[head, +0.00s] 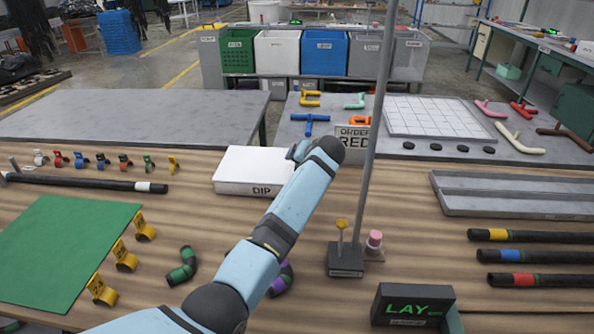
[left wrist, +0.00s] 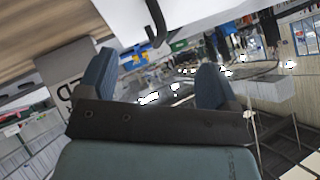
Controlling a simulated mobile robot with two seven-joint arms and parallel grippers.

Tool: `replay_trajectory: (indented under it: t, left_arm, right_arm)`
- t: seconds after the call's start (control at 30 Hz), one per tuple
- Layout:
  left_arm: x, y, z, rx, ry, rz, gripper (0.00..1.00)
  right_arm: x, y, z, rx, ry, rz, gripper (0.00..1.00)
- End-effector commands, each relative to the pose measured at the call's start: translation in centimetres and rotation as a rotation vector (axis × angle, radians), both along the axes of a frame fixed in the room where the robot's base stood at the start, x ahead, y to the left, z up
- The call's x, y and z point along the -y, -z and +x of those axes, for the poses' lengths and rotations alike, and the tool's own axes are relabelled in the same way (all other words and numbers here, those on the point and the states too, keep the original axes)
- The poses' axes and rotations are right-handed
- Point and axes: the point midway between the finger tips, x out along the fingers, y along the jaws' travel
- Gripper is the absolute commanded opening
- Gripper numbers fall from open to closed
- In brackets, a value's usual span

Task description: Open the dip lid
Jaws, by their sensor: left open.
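The white dip box (head: 240,168), marked DIP, sits on the wooden table in the middle of the head view, with its flat white lid (head: 262,160) down. My left gripper (head: 298,150) is at the right back end of the box, partly hidden by my own wrist. In the left wrist view, my left gripper (left wrist: 155,78) has its two blue fingers spread with nothing between them. The white box (left wrist: 205,18) fills the top of that view. A dark curved handle (left wrist: 155,24) on it hangs just beyond the fingers, apart from them. My right gripper is out of view.
A thin grey pole (head: 368,150) on a dark base stands just right of my left arm. A sign reading ORDER RED (head: 352,140) stands behind it. A green mat (head: 65,250) lies left, and dark hoses (head: 530,256) lie right.

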Motion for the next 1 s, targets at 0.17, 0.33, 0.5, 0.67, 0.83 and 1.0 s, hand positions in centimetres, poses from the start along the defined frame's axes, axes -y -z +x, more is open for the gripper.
replay_trajectory:
  t: [0.17,0.33,0.5,0.67,0.83,1.0]
  left_arm:
    - [-0.6,1.4,1.0,0.0,0.0,-0.001,0.85]
    - [-1.0,2.0,2.0,0.001,0.0,-0.001,0.85]
    - [-1.6,2.9,2.9,0.0,0.0,0.0,0.85]
    - [-2.0,3.7,3.8,0.001,0.0,-0.001,0.85]
    - [-2.5,4.4,4.4,-0.001,-0.002,-0.001,0.85]
    - [-2.9,4.9,4.7,-0.005,-0.004,0.001,0.85]
  right_arm:
    - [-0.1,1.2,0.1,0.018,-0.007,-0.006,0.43]
    - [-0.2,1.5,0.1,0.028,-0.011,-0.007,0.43]
    - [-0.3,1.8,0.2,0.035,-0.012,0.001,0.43]
    - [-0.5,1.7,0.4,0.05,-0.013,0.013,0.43]
    - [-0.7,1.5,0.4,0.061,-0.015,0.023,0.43]
    - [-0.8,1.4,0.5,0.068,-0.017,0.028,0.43]
